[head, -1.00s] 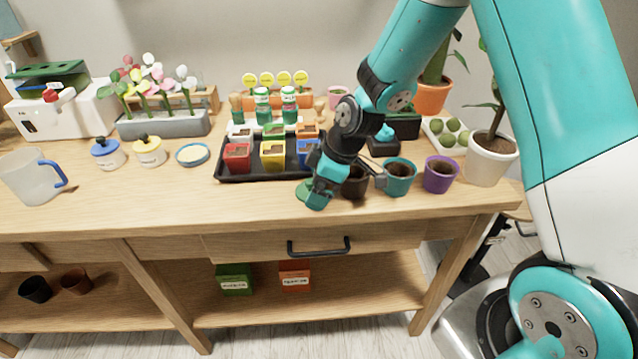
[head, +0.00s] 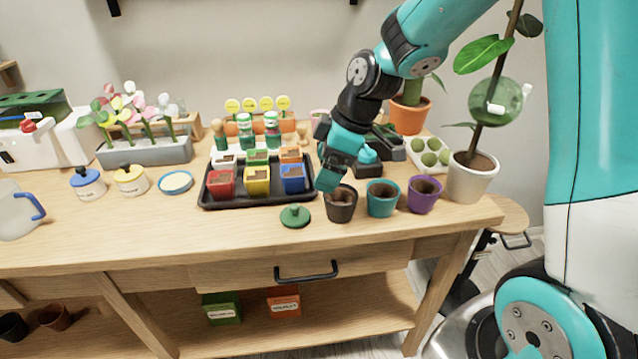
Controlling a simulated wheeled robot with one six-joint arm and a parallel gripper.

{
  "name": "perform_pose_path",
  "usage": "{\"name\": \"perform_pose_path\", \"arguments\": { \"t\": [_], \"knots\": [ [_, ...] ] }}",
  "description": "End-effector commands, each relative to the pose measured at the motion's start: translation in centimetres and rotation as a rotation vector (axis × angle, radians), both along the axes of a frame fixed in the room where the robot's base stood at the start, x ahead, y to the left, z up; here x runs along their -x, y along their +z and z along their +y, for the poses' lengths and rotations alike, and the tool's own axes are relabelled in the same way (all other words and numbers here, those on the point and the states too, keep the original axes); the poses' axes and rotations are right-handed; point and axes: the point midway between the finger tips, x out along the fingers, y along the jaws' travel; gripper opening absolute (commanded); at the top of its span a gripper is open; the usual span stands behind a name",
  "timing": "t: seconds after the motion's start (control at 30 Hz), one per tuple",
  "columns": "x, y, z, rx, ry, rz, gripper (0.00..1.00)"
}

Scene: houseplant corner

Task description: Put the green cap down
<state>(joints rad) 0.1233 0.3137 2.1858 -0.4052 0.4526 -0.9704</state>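The green cap (head: 295,216), a round lid with a small knob on top, lies flat on the wooden tabletop in the head view. It is just in front of the black seed tray, left of the dark brown pot. My gripper (head: 327,181) is above and to the right of the cap, apart from it, near the dark pot's rim. Its teal fingers point down and look empty. The gap between them is hidden by the viewing angle, so I cannot tell how wide they stand.
The black tray (head: 232,203) holds several coloured pots. A dark brown pot (head: 341,208), a teal pot (head: 382,202) and a purple pot (head: 424,196) stand to the right. A blue-lidded jar (head: 88,184) and a yellow-lidded jar (head: 131,181) stand left.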

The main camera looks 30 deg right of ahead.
Motion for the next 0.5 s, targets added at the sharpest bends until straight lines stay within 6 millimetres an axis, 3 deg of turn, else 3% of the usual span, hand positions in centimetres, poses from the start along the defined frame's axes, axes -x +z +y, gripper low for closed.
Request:
{"name": "perform_pose_path", "arguments": {
  "t": [0.07,0.17,0.3,0.4,0.5],
  "knots": [
    [0.6,0.9,0.5,-0.005,-0.007,0.004,0.93],
    [3.3,3.0,2.9,-0.025,-0.051,0.047,0.93],
    [10.5,6.2,7.3,-0.059,-0.168,0.158,0.93],
    [15.7,7.4,9.1,-0.066,-0.256,0.239,0.93],
    [19.5,8.0,9.8,-0.065,-0.323,0.297,0.93]
  ]
}}
